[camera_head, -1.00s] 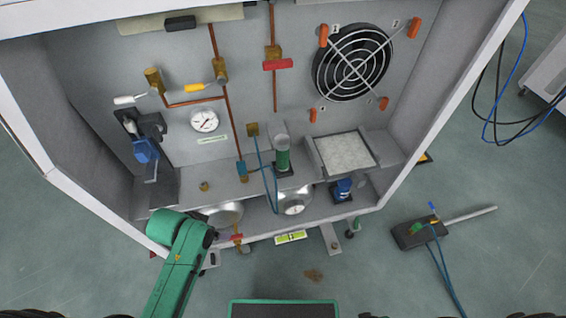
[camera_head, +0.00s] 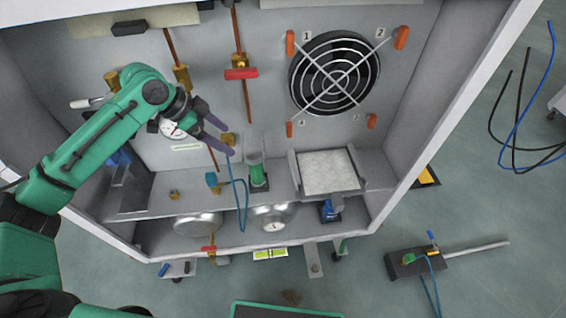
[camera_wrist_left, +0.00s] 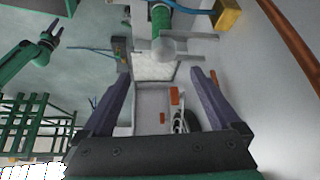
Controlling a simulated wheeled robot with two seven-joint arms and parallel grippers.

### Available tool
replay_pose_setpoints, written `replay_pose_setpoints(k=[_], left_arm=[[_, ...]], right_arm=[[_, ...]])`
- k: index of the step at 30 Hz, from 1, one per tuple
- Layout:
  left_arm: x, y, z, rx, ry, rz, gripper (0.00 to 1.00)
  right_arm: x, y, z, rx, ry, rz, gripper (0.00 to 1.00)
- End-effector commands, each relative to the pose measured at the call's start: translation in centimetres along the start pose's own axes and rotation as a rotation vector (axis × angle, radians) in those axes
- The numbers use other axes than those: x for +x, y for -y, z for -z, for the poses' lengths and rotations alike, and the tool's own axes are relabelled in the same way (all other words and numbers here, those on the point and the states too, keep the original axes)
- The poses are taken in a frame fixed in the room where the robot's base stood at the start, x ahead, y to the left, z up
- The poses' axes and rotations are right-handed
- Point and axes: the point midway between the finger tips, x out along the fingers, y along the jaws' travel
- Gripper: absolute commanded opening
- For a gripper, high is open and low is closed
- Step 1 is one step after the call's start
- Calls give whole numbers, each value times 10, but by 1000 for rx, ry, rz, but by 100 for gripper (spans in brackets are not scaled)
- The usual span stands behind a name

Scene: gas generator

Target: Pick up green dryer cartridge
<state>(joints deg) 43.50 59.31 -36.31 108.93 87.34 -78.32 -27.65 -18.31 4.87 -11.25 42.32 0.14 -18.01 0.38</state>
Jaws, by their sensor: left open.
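The green dryer cartridge (camera_head: 257,174) stands upright on the cabinet's inner shelf, with a clear top. In the left wrist view a green cylinder with a clear end, apparently the cartridge (camera_wrist_left: 160,18), shows at the top edge, beyond the fingertips. My left gripper (camera_head: 228,141) is open and empty, above and left of the cartridge, its purple fingers pointing towards it. It does not touch the cartridge. The left wrist view shows the two fingers (camera_wrist_left: 163,80) spread apart. A green arm with a small dark gripper (camera_wrist_left: 50,32), seemingly my right one, shows far left there; its jaws are too small to judge.
A white filter pad in a tray (camera_head: 327,173) stands right of the cartridge. A blue hose (camera_head: 240,200) hangs to its left. Copper pipes, valves and a fan (camera_head: 335,72) line the back wall. The shelf has a bare stretch further left.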

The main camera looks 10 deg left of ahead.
Motion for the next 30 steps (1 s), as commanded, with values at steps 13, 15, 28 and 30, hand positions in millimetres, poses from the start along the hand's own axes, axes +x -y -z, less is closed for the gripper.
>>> replay_pose_setpoints(k=[13, 15, 28, 30], left_arm=[[79, 2, 0, -4, -5, -2, 96], [87, 3, 0, -3, -5, 0, 96], [142, 8, -1, -3, -4, 2, 96], [142, 8, -1, -3, -4, 1, 96]], right_arm=[[2, 1, 26, 11, -6, 2, 52], [2, 1, 28, 13, -5, 2, 52], [-2, 1, 49, 23, -7, 3, 52], [-2, 1, 49, 23, -7, 3, 52]])
